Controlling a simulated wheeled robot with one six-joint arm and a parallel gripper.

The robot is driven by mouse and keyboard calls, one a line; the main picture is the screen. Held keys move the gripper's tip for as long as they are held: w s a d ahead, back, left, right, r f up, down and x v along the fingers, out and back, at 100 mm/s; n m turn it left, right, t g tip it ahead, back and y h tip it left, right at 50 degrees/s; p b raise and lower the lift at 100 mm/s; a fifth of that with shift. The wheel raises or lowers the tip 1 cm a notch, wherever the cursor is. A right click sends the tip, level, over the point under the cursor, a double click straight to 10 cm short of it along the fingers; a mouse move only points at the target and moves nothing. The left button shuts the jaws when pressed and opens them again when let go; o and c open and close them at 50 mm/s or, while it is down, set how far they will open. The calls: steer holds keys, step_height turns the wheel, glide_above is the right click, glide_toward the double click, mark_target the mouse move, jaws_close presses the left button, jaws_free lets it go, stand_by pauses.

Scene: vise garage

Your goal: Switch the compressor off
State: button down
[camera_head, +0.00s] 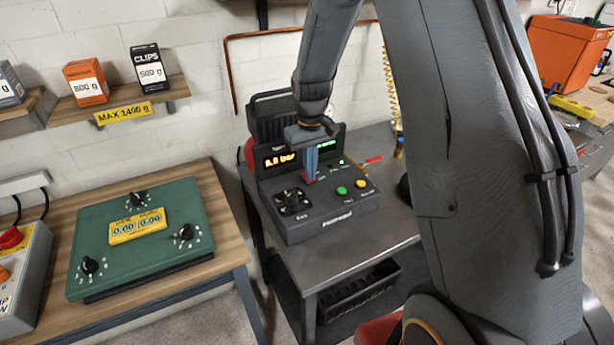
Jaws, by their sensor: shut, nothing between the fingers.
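The compressor (330,222) is a dark grey box on a grey metal table, with a sloped control panel. A lit amber display (280,159) on it seems to read "8.0 bar", with small green text lit to its right. A black round knob (291,199) is on the panel's left. A green button (341,191) and a yellow button (361,184) are on the right. My gripper (311,176) points down over the panel, its blue fingers shut and empty. A red part (309,178) shows at the fingertips, mostly hidden; I cannot tell whether they touch it.
A green panel box (143,232) with black knobs and a yellow display lies on the wooden table at left. A shelf (122,101) above holds boxes. A red-handled lever (372,160) sticks out at the compressor's right. My arm hides much of the right side.

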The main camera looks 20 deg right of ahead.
step_height(320, 180, up, 7)
steer(key=p, duration=0.4)
steer(key=shift+p, duration=0.3)
stand_by(0.3)
steer(key=s+r+m+t+b, duration=0.1)
steer(key=s+b, duration=0.4)
steer(key=s, duration=1.7)
steer(key=shift+a+m+b, duration=0.3)
steer(key=shift+m+b, duration=0.05)
steer(key=shift+m, duration=0.25)
